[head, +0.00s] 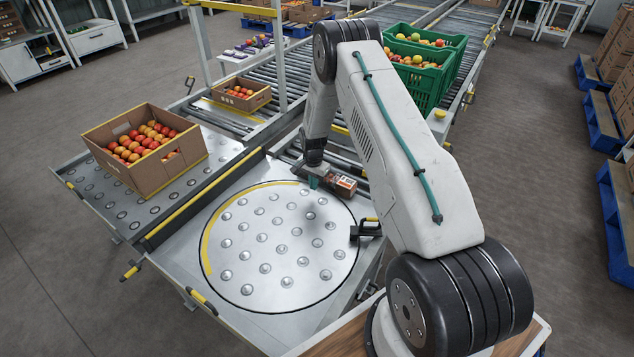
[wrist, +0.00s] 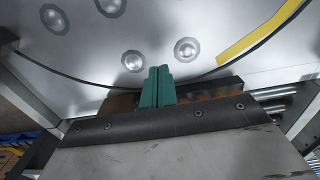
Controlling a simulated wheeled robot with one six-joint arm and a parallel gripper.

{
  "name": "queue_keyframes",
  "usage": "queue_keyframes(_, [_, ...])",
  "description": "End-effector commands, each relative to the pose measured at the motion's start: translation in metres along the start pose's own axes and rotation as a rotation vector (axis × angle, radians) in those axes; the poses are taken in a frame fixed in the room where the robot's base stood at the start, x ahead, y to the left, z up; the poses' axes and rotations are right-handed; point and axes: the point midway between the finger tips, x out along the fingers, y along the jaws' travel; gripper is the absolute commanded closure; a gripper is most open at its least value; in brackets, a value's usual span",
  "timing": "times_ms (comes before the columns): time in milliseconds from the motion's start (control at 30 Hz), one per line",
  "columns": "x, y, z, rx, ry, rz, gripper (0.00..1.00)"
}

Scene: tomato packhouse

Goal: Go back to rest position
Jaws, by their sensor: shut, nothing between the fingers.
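My gripper (head: 314,183) hangs over the far edge of the round ball-transfer table (head: 240,285) in the head view, with my arm reaching in from the right. In the wrist view its two green fingers (wrist: 158,87) are pressed together with nothing between them. A small brown item (head: 343,186) shows right beside the gripper. Brown and orange surfaces (wrist: 205,98) also show behind the fingers in the wrist view. I cannot tell whether the gripper touches them.
A cardboard box of tomatoes (head: 150,182) stands on the left table, and a smaller one (head: 238,104) sits on rollers behind. Green crates of fruit (head: 432,84) stand on the conveyor beyond my arm. A black, yellow-topped handle (head: 366,230) stands at the round table's right. The round plate is clear.

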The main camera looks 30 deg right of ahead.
Motion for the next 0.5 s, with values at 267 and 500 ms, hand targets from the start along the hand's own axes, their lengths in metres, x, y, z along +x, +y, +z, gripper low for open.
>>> queue_keyframes(267, [-0.065, -0.001, -0.003, 0.002, 0.006, -0.006, 1.00])
queue_keyframes(500, [-0.087, -0.001, -0.003, 0.002, 0.004, -0.005, 1.00])
